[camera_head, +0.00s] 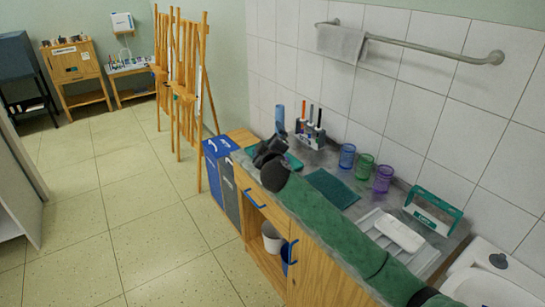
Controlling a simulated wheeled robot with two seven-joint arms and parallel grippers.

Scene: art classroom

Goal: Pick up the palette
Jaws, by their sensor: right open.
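My right arm comes in from the lower right and lies over the counter. Its dark gripper (268,150) is open near the far end of the counter. A teal flat item (293,160) shows partly behind the gripper; most of it is hidden, so I cannot tell whether it is the palette. I see no clear paint palette elsewhere. A dark green flat cloth or mat (332,187) lies on the counter beyond the arm. My left gripper is not in view.
The counter also bears a marker holder (311,135), a blue cup (347,156), a green cup (364,166), a purple cup (383,179), a white item (399,232) and a green-and-white box (433,212). Easels (186,80) stand beyond. The floor (120,200) at left is clear.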

